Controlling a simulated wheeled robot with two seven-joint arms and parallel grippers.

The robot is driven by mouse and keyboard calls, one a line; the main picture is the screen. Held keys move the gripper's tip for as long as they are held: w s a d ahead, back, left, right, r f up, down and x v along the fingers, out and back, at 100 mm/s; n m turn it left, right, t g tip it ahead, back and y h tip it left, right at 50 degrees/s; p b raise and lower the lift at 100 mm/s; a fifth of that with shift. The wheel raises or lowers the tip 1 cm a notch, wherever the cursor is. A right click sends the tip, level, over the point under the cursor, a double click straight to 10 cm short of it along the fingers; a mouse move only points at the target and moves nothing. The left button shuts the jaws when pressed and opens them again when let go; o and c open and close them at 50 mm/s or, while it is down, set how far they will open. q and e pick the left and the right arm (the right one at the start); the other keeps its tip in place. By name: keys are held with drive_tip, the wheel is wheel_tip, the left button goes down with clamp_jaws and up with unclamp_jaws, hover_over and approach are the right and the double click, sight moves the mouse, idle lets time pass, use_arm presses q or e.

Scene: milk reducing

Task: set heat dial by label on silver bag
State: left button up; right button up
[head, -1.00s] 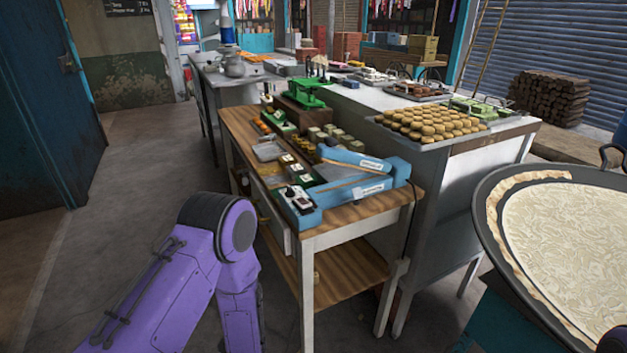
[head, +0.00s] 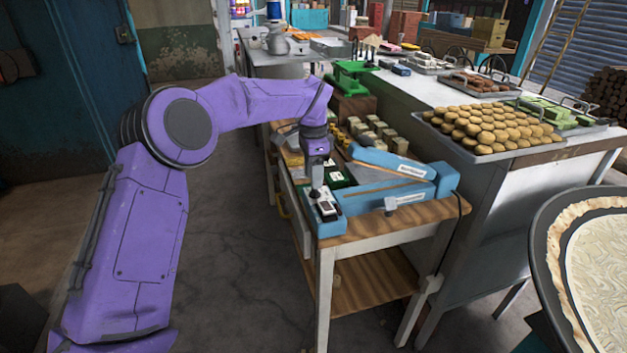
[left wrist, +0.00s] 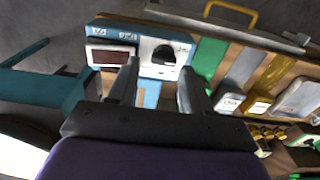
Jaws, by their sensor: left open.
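A blue heat sealer (head: 410,186) lies on the wooden-topped table, its control panel (head: 323,207) at the near left end. In the left wrist view this panel shows a dark display (left wrist: 110,56) and a white plate with a black dial (left wrist: 164,54). My left gripper (head: 319,189) points down over the panel. Its two fingers (left wrist: 158,88) are apart and empty, on the dial's near side in the wrist view; contact cannot be told. A silver-grey strip, likely the silver bag (left wrist: 241,70), lies beside green and gold ones. A small white label (left wrist: 229,102) is at its end, unreadable here.
Several pale blocks (head: 378,130) and a green scale (head: 354,75) stand behind the sealer. A metal counter with a tray of round cookies (head: 490,125) is to the right. A large round pan (head: 590,250) is at the right edge.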

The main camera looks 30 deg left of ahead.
sight(315, 191)
use_arm(q)
drive_tip(key=f, duration=0.1)
drive_tip(key=w+f, duration=0.1)
drive_tip(key=f, duration=0.2)
drive_tip(key=shift+w+f, duration=0.2)
drive_tip(key=shift+w, duration=0.05)
drive_tip(key=shift+s+r, duration=0.25)
drive_tip(key=shift+s, duration=0.15)
drive_tip(key=shift+c, duration=0.3)
drive_tip(key=shift+a, duration=0.1)
drive_tip(key=c, duration=0.7)
drive_tip(key=shift+f, duration=0.1)
use_arm(e)
drive_tip(key=shift+w+r, duration=0.2)
drive_tip(key=shift+w, duration=0.05)
